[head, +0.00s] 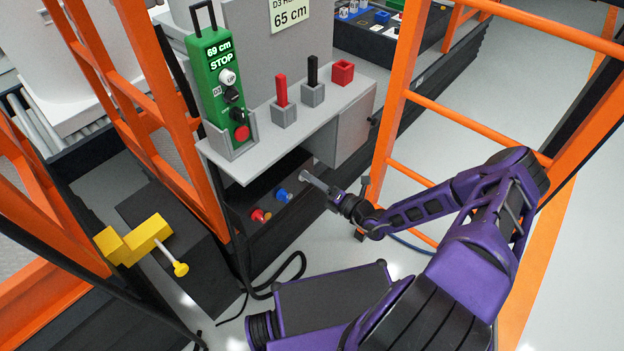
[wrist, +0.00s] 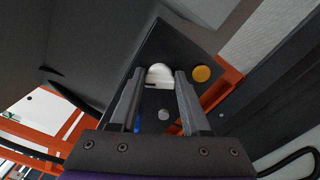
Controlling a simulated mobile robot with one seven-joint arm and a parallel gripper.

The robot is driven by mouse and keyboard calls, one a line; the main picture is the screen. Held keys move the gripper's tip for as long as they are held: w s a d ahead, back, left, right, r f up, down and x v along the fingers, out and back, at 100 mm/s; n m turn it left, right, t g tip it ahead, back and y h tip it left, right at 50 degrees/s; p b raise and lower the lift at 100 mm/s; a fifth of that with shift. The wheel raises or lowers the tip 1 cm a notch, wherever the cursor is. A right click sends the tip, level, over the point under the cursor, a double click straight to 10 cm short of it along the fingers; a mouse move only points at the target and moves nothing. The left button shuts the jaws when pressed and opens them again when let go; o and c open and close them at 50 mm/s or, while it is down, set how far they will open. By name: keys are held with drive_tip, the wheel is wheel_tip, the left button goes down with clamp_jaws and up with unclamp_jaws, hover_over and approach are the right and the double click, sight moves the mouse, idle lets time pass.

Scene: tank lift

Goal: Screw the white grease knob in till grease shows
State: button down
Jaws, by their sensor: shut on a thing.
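The white grease knob (wrist: 160,73) shows in the wrist view between the two fingertips of my gripper (wrist: 161,80), in front of a dark panel. My gripper is shut on it, and the fingers hide its sides. A round amber-yellow spot (wrist: 201,74) lies just right of the knob on the panel; I cannot tell if it is grease. In the head view my gripper (head: 311,181) reaches under the grey shelf, and the white knob is mostly hidden at the fingertips. A blue knob (head: 283,195) and a red knob (head: 260,215) sit left of it.
The grey shelf (head: 238,168) overhangs the knobs. A green pendant (head: 219,90) reading 69 cm and STOP stands on it, with a red lever (head: 282,92) and a black lever (head: 312,73). A black cable lies below.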

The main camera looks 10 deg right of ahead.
drive_tip(key=shift+c, duration=1.8)
unclamp_jaws()
drive_tip(key=v, duration=1.7)
drive_tip(key=shift+s+p, duration=0.2)
drive_tip(key=shift+p, duration=0.25)
drive_tip(key=shift+d, duration=0.1)
